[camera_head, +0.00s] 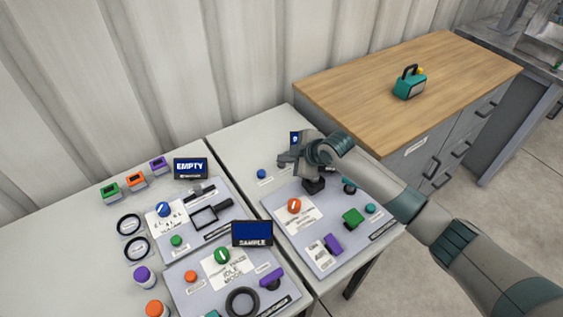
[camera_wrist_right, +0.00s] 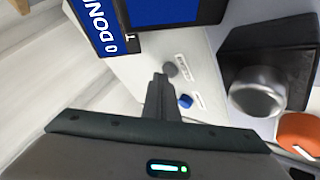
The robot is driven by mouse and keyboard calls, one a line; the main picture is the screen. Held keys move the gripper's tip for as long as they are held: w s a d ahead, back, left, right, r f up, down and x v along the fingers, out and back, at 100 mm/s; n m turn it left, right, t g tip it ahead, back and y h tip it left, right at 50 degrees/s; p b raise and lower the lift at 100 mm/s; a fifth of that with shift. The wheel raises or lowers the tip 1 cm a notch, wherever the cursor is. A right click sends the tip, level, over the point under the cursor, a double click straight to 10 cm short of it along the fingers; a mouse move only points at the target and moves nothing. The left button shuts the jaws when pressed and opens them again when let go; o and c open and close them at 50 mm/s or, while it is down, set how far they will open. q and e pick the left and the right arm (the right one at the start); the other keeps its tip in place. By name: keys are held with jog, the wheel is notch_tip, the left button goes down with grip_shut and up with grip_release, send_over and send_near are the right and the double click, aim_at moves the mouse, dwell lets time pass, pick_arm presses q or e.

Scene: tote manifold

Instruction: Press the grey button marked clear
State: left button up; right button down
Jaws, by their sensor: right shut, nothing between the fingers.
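My right gripper (camera_head: 283,161) is shut and empty, above the panel at the back of the right-hand table. In the right wrist view its closed fingers (camera_wrist_right: 160,82) end close beside a small round grey button (camera_wrist_right: 170,70) with a white label. The label is too small to read, and I cannot tell whether the fingertips touch the button. A blue button (camera_wrist_right: 185,101) sits just nearer, also labelled; it shows in the head view (camera_head: 261,173) left of the gripper. The grey button is hidden in the head view. My left gripper is not in view.
A black block with a silver knob (camera_wrist_right: 255,92) and an orange knob (camera_wrist_right: 299,132) are to the right. The left table holds more panels and an EMPTY display (camera_head: 190,168).

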aim_at(285, 166)
jog(key=shift+r, duration=0.1)
jog(key=shift+r+p, duration=0.8)
jog(key=shift+r, duration=0.1)
notch_tip(285, 166, up, 5)
jog(key=p, duration=0.4)
dwell(0.4)
dwell(0.8)
